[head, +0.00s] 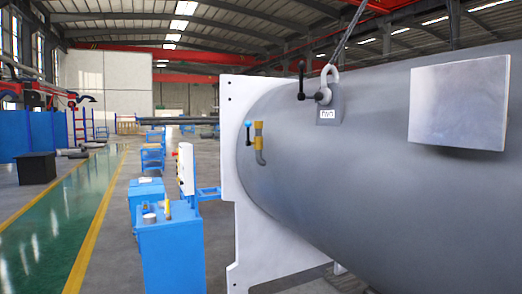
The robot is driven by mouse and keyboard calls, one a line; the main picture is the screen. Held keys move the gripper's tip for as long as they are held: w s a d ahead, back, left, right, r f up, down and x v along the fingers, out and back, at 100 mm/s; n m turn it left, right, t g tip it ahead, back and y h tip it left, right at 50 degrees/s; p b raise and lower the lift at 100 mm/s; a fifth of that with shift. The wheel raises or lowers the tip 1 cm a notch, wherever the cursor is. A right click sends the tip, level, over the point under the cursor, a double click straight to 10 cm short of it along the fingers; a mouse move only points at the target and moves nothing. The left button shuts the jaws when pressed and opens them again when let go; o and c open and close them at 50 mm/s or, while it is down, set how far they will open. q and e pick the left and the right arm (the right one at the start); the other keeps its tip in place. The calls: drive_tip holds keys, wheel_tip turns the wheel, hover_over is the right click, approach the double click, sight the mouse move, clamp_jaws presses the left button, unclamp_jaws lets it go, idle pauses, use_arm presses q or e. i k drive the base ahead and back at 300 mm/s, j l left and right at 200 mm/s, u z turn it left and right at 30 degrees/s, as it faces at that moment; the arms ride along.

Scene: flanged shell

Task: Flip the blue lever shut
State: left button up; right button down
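The blue lever (248,125) is a small blue-tipped handle near the left end of the large grey shell (350,170). Neither of my grippers shows in the head view.
A white flange plate (232,190) stands at the shell's left end. A black lever (301,78) and a lifting shackle (325,85) sit on top. A pale square plate (458,102) is on the shell's right. Blue cabinets (168,250) stand left; the green walkway (70,225) looks clear.

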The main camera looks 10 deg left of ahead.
sight(248, 123)
drive_tip(key=i+j+u, duration=0.5)
drive_tip(key=i, duration=0.45)
drive_tip(key=i+u, duration=0.5)
drive_tip(key=i, duration=0.45)
drive_tip(key=l, duration=0.05)
